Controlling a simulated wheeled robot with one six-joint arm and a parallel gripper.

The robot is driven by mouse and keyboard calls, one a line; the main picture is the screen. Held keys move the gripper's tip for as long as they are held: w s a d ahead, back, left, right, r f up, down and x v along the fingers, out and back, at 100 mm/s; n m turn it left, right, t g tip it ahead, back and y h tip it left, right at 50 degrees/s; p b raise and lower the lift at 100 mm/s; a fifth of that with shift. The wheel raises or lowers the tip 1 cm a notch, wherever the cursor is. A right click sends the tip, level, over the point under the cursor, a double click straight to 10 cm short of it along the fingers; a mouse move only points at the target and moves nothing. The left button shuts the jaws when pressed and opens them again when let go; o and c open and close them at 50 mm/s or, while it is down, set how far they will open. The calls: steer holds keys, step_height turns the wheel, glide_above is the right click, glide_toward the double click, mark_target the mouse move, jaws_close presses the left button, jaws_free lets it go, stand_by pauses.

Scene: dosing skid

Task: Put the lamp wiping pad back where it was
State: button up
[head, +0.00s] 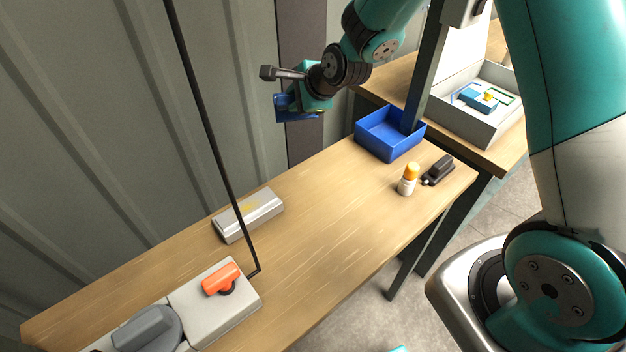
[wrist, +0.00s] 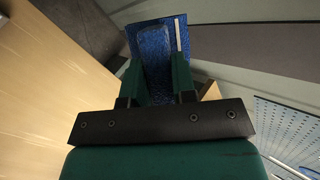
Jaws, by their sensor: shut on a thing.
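My gripper (head: 306,99) is above and beyond the back edge of the wooden bench, left of the blue bin. It is shut on a blue pad, which I take to be the lamp wiping pad (head: 284,108). In the wrist view the pad (wrist: 157,48) sits between the two green fingers of my gripper (wrist: 159,80), with a broad blue textured face beyond them. The pad is held in the air, apart from the bench. The fingers partly hide it.
The bench (head: 330,225) holds a blue bin (head: 386,151), an orange-capped bottle (head: 408,180), a dark object (head: 438,170), a grey box (head: 248,215) and an orange-handled unit (head: 221,279). A thin black pole (head: 210,130) rises at left. A grey tray (head: 462,123) stands on another table. Mid-bench is clear.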

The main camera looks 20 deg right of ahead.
steer(key=s+r+g+y+p, duration=0.1)
steer(key=s+r+g, duration=0.7)
steer(key=s, duration=0.1)
steer(key=shift+m, duration=0.4)
steer(key=f+p, duration=0.1)
steer(key=f, duration=0.8)
steer(key=f+p, duration=0.2)
steer(key=f, duration=0.8)
steer(key=shift+s+a+f+p, duration=0.1)
steer(key=shift+s+f+p, duration=0.1)
steer(key=shift+p, duration=0.1)
steer(key=o, duration=0.9)
steer(key=shift+r, duration=0.1)
